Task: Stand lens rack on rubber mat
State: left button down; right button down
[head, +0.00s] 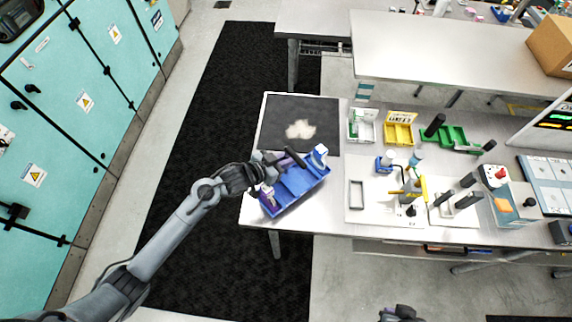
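A dark square mat (275,122), apparently the rubber mat, lies at the table's back left corner with a pale patch on it. Just in front of it is a blue tray-like object (298,183), with a blue-and-white piece (320,156) at its right end and a purple-and-white piece (267,196) at its left. I cannot tell which of these is the lens rack. My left gripper (268,170) is at the blue object's back left edge. Its fingers are too small and dark to tell whether they grip anything. My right gripper (400,314) shows only partly at the bottom edge, away from the table.
Right of the mat stand a white-and-green bin (361,126), a yellow bin (398,134) and a green tray (450,140). A white board (372,208) with small bottles and tools fills the table's middle. Teal cabinets (80,100) stand at the left.

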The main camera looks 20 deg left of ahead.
aim_at(286, 173)
pick_arm(q)
jog(key=shift+f, duration=2)
jog(key=c, duration=1.1)
grip_release()
jog(key=shift+f, duration=0.1)
jog(key=shift+s+a, duration=0.1)
jog(key=v, duration=1)
jog(key=shift+s, duration=0.15)
jog(key=shift+o, duration=0.7)
jog(key=shift+v, duration=0.8)
